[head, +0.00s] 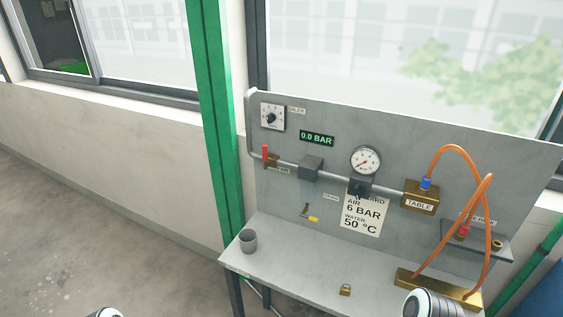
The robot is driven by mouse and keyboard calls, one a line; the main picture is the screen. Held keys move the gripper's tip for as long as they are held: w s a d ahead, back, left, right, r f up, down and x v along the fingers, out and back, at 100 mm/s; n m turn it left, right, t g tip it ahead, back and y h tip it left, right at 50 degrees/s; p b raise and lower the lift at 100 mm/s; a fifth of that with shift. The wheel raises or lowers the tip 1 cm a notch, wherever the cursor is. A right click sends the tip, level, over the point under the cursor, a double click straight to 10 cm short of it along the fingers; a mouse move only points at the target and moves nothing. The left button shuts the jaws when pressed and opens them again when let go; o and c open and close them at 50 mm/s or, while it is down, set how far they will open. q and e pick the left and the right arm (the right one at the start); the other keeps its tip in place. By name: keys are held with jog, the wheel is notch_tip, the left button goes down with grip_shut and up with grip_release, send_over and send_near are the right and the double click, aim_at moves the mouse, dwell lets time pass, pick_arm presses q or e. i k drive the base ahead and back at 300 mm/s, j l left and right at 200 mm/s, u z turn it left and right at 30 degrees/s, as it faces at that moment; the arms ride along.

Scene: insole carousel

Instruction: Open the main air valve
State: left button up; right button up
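A valve with a red lever (265,152) sits at the left end of the grey pipe on the upright panel. Its lever points up, across the pipe's run. A small label beside the valve is too small to read. A green digital display (317,138) above the pipe reads 0.0 BAR. A round dial gauge (365,160) stands on the pipe further right; its needle is too small to read surely. Only white rounded parts of my arms show at the bottom edge. Neither gripper is in view.
The grey bench (285,262) carries a grey cup (248,240), a brass padlock (345,289) and a brass block (430,287). Orange hoses (437,245) loop at the right. A yellow-tipped lever (312,217) sits low on the panel. A green post (213,110) stands left; floor there is clear.

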aim_at(265, 148)
jog(key=j+z, duration=0.1)
jog(key=z, duration=0.35)
jog(key=i+j+z, duration=0.1)
jog(key=z, duration=0.3)
jog(key=j+z, duration=0.1)
jog(key=z, duration=0.35)
jog(key=j+z, duration=0.75)
jog(key=j, duration=0.25)
jog(key=k+j+z, duration=0.15)
jog(key=j, duration=0.2)
jog(key=j+z, duration=0.1)
jog(key=j, duration=0.25)
jog(key=k+j+z, duration=0.15)
jog(key=k+j, duration=0.15)
jog(key=j, duration=0.25)
jog(key=k+j, duration=0.1)
jog(key=j, duration=0.3)
jog(key=k+j, duration=0.15)
jog(key=j, duration=0.2)
